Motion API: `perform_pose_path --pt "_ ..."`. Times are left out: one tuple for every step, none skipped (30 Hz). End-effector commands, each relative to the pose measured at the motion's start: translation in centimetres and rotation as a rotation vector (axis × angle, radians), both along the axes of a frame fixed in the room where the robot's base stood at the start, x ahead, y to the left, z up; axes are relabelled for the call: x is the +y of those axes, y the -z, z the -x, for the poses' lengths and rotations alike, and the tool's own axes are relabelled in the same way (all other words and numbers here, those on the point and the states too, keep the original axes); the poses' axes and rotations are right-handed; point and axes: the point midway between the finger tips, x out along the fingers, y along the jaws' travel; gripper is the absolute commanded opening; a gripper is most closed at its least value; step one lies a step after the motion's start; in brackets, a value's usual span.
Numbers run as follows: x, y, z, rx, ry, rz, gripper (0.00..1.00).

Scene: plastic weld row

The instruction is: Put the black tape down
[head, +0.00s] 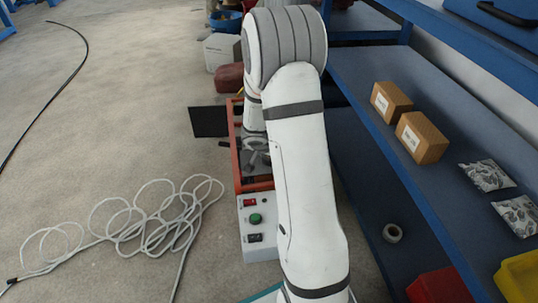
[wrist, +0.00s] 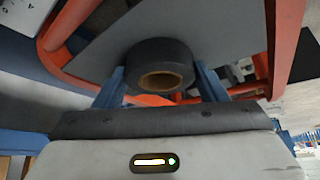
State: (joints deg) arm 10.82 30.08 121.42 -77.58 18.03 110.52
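The black tape (wrist: 160,62) is a dark roll with a tan core, seen in the wrist view. It sits between the two blue fingers of my gripper (wrist: 162,85), which press on its left and right sides. Behind the tape are the orange-red frame (wrist: 66,25) and a grey panel (wrist: 105,40) of a machine. In the head view my arm covers much of the machine (head: 235,160), and I cannot make out the tape there.
A control box (head: 256,222) with red and green buttons is at the machine's near end. Coiled white cable (head: 140,225) lies on the floor at left.

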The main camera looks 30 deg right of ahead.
Motion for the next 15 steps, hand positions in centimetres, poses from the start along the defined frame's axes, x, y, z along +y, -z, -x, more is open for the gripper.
perform_pose_path --pt "-0.01 -0.04 0.01 0.000 0.000 0.000 0.70" --pt "-0.02 -0.04 0.01 0.000 0.000 0.000 0.72" --pt "-0.02 -0.04 0.01 0.000 0.000 0.000 0.75" --pt "-0.03 -0.03 0.02 0.000 0.000 0.000 0.78" --pt "-0.03 -0.03 0.02 0.001 0.000 -0.001 0.80" --pt "-0.03 -0.03 0.02 0.001 0.000 -0.001 0.83" --pt "-0.03 -0.03 0.02 0.001 0.000 -0.001 0.86" --pt "-0.03 -0.03 0.02 0.001 0.000 -0.001 0.86" --pt "-0.03 -0.03 0.02 0.001 0.001 0.000 0.86" --pt "-0.04 -0.03 0.03 0.001 0.001 0.000 0.86" --pt "-0.05 -0.02 0.02 0.001 0.001 0.000 0.86" --pt "-0.05 -0.02 0.02 0.001 0.001 0.000 0.86" --pt "-0.05 -0.03 0.03 0.001 0.001 0.000 0.86" --pt "-0.05 -0.07 0.03 0.001 0.001 0.000 0.86" --pt "-0.05 -0.17 0.03 0.001 0.001 0.000 0.86"
